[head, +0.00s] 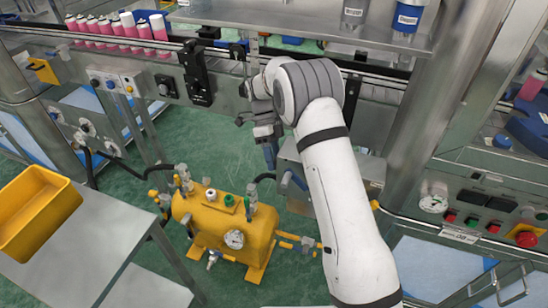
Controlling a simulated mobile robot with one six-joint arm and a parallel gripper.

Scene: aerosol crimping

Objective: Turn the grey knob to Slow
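My gripper (262,132) is at the end of the white and grey arm, in front of the conveyor's metal side, right of the black upright bracket (196,72). Its fingers are small and partly hidden by my wrist, so I cannot tell whether they are open or shut. I cannot pick out a grey knob with certainty, nor read a Slow mark. A dark round knob (163,88) is on the conveyor side, left of the bracket and apart from my gripper. Small controls sit on a pale panel (112,82) further left.
Pink cans with white caps (120,28) stand in a row on the conveyor. A yellow tank (225,225) with a gauge is on the green floor below. A yellow bin (35,212) is on a grey table at left. A button panel (490,215) is at right.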

